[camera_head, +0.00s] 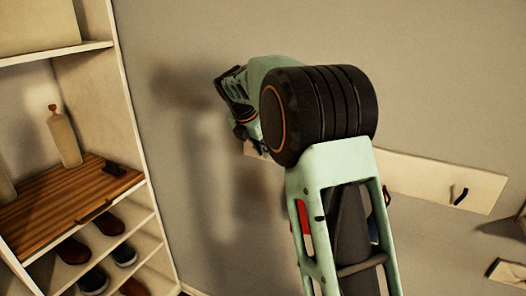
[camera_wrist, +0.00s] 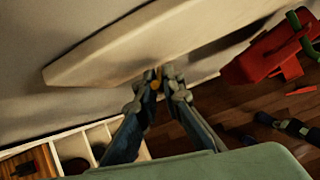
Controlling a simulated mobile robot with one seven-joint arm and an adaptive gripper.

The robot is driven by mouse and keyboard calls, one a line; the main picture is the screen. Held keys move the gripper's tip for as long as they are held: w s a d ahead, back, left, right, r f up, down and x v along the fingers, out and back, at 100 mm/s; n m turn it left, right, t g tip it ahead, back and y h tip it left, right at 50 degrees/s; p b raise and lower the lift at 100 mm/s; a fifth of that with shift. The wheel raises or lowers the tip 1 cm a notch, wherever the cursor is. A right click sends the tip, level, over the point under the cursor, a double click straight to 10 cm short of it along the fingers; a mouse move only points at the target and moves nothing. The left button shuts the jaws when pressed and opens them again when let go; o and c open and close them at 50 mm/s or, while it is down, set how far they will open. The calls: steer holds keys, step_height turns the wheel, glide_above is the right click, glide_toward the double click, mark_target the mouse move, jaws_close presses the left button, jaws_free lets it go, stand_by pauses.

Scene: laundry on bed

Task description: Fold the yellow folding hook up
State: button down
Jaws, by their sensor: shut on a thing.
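The yellow folding hook (camera_wrist: 156,80) shows as a small yellow piece between my fingertips in the wrist view, at the lower edge of the pale wall rail (camera_wrist: 110,60). My gripper (camera_wrist: 166,78) is shut on it. Most of the hook is hidden by the fingers, so its exact angle cannot be told. In the head view the rail (camera_head: 430,180) runs along the wall, and my arm covers its left part and the yellow hook. My gripper is at the rail's left end there, largely hidden.
A dark hook (camera_head: 460,196) is on the rail's right part. A shelf unit (camera_head: 135,120) with a bottle (camera_head: 63,137), a wooden board (camera_head: 60,205) and several shoes (camera_head: 108,222) stands at left. A red object (camera_wrist: 270,55) with a green part is right in the wrist view.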

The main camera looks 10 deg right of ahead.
steer(key=shift+w+d+r+g+y, duration=0.1)
steer(key=shift+w+r+g+y, duration=0.05)
steer(key=shift+g+y, duration=0.25)
stand_by(0.3)
steer(key=c, duration=2.1)
jaws_free()
steer(key=v, duration=1.2)
